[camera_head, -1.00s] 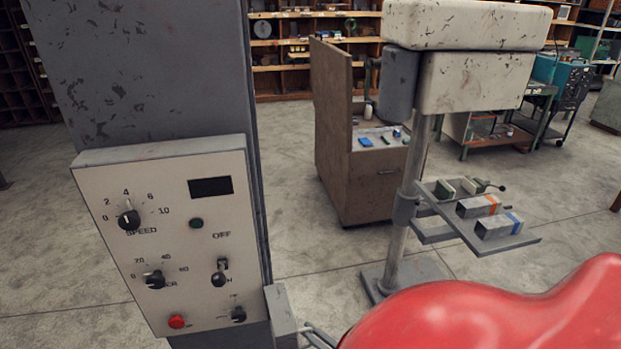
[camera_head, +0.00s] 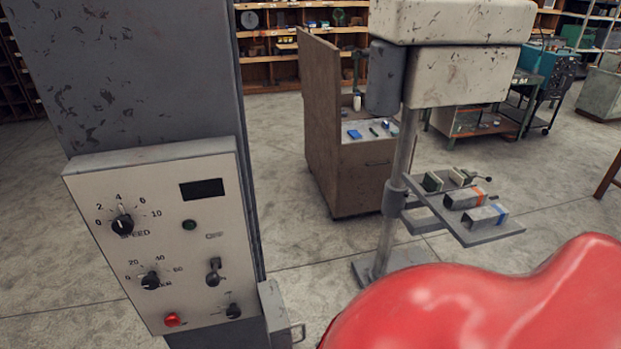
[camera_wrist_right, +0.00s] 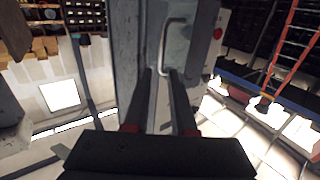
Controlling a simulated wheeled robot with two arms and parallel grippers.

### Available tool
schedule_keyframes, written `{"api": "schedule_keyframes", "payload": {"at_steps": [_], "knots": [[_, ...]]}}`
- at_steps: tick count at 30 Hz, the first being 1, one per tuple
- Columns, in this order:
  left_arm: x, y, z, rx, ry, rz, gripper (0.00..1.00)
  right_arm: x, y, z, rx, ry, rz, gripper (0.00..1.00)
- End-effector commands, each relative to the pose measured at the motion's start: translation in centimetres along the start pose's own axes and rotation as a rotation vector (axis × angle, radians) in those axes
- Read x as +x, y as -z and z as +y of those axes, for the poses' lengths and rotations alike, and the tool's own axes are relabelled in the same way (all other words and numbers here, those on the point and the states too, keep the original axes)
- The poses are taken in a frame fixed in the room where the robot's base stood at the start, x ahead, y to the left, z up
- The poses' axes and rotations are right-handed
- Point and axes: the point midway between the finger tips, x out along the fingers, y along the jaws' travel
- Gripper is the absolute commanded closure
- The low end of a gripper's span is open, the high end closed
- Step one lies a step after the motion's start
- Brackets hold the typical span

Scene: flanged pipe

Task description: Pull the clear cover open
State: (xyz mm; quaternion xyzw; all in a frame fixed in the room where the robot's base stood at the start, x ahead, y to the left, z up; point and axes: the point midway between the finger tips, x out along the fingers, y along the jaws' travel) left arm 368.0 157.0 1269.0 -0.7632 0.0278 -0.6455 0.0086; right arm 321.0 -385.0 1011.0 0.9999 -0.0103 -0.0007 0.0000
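The clear cover (camera_wrist_right: 183,48) looks like a pale teal see-through panel on a grey cabinet in the right wrist view. A U-shaped metal handle (camera_wrist_right: 163,45) is on it. My right gripper (camera_wrist_right: 160,75) points at the cover with its two dark fingers apart and a gap between them. The lower end of the handle shows at this gap; I cannot tell whether the fingers touch it. In the head view, a small grey box (camera_head: 275,315) with a thin metal bar (camera_head: 299,334) stands at the control panel's lower right. My left gripper is not in view.
The control panel (camera_head: 165,240) with knobs and a red button is on the dark grey column (camera_head: 130,70). A drill press (camera_head: 455,75) with parts on its table stands to the right. A brown cabinet (camera_head: 365,185) is behind. Bare floor lies between.

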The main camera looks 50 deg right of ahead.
Motion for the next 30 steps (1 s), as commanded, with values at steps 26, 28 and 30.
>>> {"api": "schedule_keyframes", "payload": {"at_steps": [26, 28, 30], "knots": [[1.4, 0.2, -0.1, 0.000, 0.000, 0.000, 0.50, -9.3, -0.1, 0.0, 0.001, 0.001, -0.001, 0.76], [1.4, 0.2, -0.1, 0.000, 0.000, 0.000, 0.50, -9.3, -0.1, 0.0, 0.001, 0.001, -0.001, 0.76], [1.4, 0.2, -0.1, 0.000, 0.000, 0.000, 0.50, -9.3, -0.1, 0.0, 0.001, 0.001, -0.001, 0.76]]}}
